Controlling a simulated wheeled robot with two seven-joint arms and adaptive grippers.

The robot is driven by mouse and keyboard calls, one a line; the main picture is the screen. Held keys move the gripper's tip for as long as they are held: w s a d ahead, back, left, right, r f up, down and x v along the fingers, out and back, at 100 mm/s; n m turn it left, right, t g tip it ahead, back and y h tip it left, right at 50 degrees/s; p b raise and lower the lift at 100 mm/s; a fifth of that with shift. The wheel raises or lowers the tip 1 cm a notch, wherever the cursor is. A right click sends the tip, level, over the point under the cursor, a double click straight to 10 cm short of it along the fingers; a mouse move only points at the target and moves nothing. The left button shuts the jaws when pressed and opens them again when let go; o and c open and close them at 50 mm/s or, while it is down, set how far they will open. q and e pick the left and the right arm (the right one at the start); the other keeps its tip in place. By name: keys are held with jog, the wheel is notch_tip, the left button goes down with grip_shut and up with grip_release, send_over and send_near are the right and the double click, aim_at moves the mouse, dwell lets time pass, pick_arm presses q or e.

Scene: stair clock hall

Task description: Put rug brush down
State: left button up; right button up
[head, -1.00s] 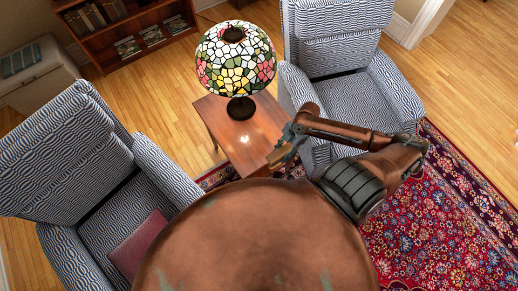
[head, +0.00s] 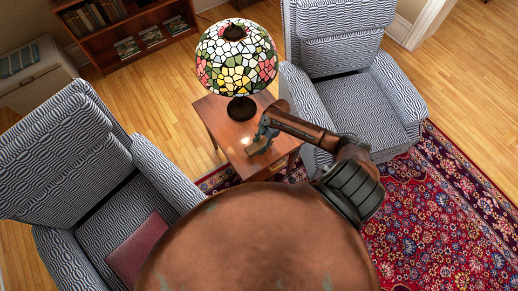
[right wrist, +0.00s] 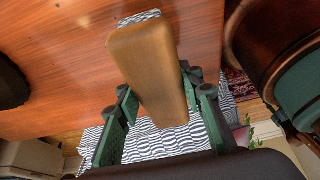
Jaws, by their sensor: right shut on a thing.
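I cannot tell whether the brush touches the table. Its bristles are not visible. My left gripper is not in view.
A stained-glass lamp (head: 236,58) stands on the back of the table, near the brush. Patterned armchairs flank the table at left (head: 60,150) and right (head: 350,105). Bare tabletop shows left of the brush. A red rug (head: 430,220) lies at right.

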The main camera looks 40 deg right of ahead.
jog(key=shift+f, duration=1.05)
jog(key=shift+s+f, duration=0.1)
jog(key=shift+f, duration=0.05)
jog(key=o, duration=1.2)
jog(key=p+v, duration=0.1)
jog(key=v, duration=1.1)
jog(key=shift+a, duration=0.1)
